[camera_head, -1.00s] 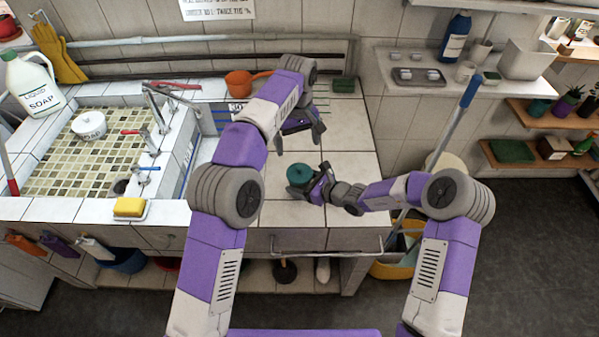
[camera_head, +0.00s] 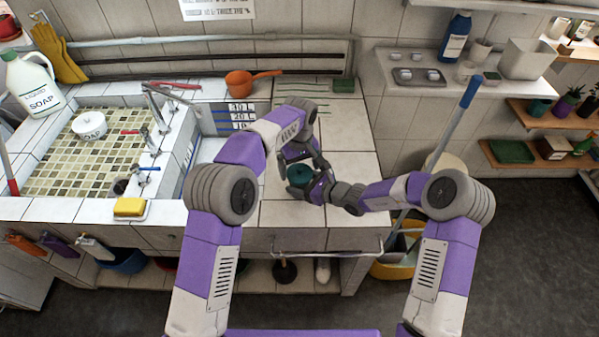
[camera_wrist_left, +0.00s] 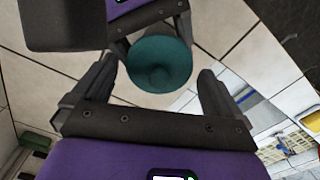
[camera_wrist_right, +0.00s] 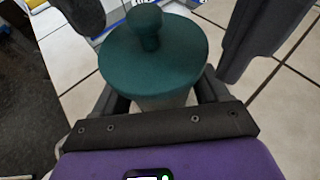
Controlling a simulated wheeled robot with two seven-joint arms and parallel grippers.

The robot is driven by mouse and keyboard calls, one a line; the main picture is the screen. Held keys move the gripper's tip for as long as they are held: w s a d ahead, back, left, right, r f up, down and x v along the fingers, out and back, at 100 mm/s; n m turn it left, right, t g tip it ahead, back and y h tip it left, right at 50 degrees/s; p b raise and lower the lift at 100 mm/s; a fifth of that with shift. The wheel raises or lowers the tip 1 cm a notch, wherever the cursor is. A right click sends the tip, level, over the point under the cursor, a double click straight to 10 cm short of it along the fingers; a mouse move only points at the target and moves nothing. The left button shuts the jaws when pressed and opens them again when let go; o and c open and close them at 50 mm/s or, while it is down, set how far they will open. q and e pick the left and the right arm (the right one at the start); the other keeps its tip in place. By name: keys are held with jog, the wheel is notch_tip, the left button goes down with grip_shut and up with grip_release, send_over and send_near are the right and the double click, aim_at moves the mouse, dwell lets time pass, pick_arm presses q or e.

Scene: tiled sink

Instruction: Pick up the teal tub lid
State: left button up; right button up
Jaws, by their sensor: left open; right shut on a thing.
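The teal tub lid (camera_head: 299,174) is round with a small knob and sits on a pale tub on the tiled counter. In the right wrist view the lid (camera_wrist_right: 155,60) covers most of the tub (camera_wrist_right: 163,100). My right gripper (camera_wrist_right: 163,92) is shut on the tub, just below the lid. My left gripper (camera_head: 303,164) is open above the lid. In the left wrist view the lid (camera_wrist_left: 160,66) lies between its spread fingers, with gaps on both sides. The dark left fingers also flank the knob in the right wrist view.
An orange pan (camera_head: 247,82) stands at the back of the counter, with a green sponge (camera_head: 343,85) to its right. The tiled sink (camera_head: 60,150) is on the left. A blue-handled mop (camera_head: 460,115) leans at the right. Counter tiles right of the tub are clear.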

aim_at(299, 168)
pick_arm(q)
jog(key=c, duration=0.9)
jog(key=shift+o, duration=0.2)
jog(key=shift+r, duration=0.1)
notch_tip(299, 168, up, 10)
pick_arm(e)
jog(key=o, duration=1.1)
jog(key=shift+o, duration=0.2)
jog(key=v, duration=1.2)
jog(key=shift+s, duration=0.1)
